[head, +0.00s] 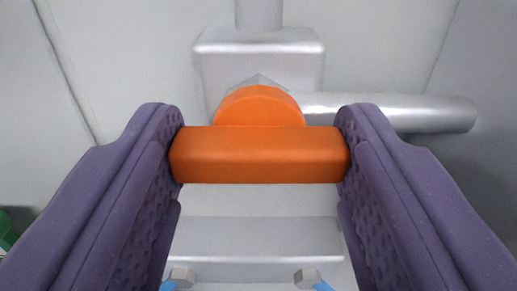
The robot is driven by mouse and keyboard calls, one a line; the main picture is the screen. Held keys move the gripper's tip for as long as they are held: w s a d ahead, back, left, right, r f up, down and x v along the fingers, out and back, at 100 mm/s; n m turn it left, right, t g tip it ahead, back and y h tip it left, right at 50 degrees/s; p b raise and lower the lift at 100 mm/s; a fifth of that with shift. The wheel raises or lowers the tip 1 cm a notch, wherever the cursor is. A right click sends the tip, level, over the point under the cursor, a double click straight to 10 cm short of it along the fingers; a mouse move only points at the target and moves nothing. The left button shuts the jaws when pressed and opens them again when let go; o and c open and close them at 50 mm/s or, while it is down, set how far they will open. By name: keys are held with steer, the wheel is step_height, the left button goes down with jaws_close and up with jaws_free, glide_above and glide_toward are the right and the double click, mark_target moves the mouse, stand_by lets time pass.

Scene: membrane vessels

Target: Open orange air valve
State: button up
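The orange air valve (258,155) is in the middle of the head view. Its bar-shaped handle lies horizontally, with a rounded orange hub above and behind it. My gripper (260,152) has its two purple padded fingers on either side of the handle, one at each end. Both fingertips appear to touch the handle's ends, so the gripper looks shut on it lengthwise. The inner faces of the fingers below the handle are apart with empty space between them.
A silver valve body (215,65) stands behind the handle, with a pipe (400,112) running right and another going up. A grey block (255,245) is below. Two blue parts with grey hex ends show at the bottom edge. A green object (6,230) is at far left.

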steer(key=c, duration=0.4)
steer(key=shift+f+b, duration=0.1)
steer(key=shift+b, duration=0.25)
steer(key=shift+f+n+b, duration=0.1)
steer(key=shift+n+b, duration=0.9)
steer(key=shift+b, duration=0.15)
steer(key=n+b, duration=0.3)
steer(key=b, duration=0.1)
steer(key=shift+n, duration=0.3)
steer(key=n+b, duration=0.6)
steer(key=b, duration=0.1)
steer(key=n+b, duration=0.4)
steer(key=shift+n, duration=0.3)
